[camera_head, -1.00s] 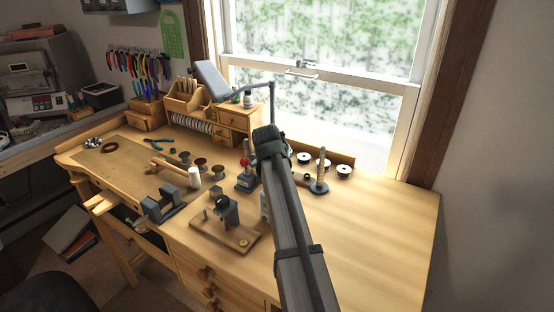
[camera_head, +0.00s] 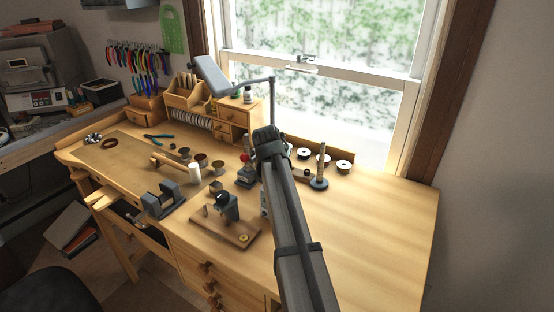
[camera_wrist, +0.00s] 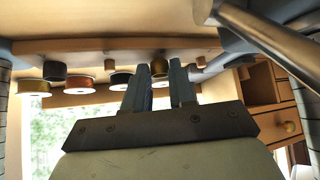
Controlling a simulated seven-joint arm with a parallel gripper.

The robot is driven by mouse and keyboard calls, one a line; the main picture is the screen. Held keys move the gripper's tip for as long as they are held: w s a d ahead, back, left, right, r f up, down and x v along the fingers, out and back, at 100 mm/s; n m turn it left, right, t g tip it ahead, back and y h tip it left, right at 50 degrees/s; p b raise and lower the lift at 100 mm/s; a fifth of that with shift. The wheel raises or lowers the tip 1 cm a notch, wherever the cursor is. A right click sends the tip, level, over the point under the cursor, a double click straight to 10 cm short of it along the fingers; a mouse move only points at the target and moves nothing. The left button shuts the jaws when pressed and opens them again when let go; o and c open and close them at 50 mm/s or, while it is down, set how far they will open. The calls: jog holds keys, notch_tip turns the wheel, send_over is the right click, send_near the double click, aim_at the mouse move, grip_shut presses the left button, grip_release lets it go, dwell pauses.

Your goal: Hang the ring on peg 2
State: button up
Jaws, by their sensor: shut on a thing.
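In the wrist view my gripper (camera_wrist: 160,84) has its two dark fingers close together around something small. I cannot make out the ring's outline between the fingertips. A pale wooden rail (camera_wrist: 230,43) crosses the top of the wrist view, with small pegs (camera_wrist: 197,62) along it and no readable numbers. I cannot tell which one is peg 2. The fingers overlap the spools and the rail region in the picture. In the head view my gripper is hidden behind my arm, over the back of the bench.
Several spools (camera_wrist: 33,87) stand near the rail. A metal rod (camera_wrist: 265,38) slants across the wrist view's upper right, near drawers (camera_wrist: 290,118). In the head view, an upright post (camera_head: 320,166) stands right of my arm. The bench's right side (camera_head: 385,235) is clear.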

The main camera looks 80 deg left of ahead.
jog(key=o, duration=1)
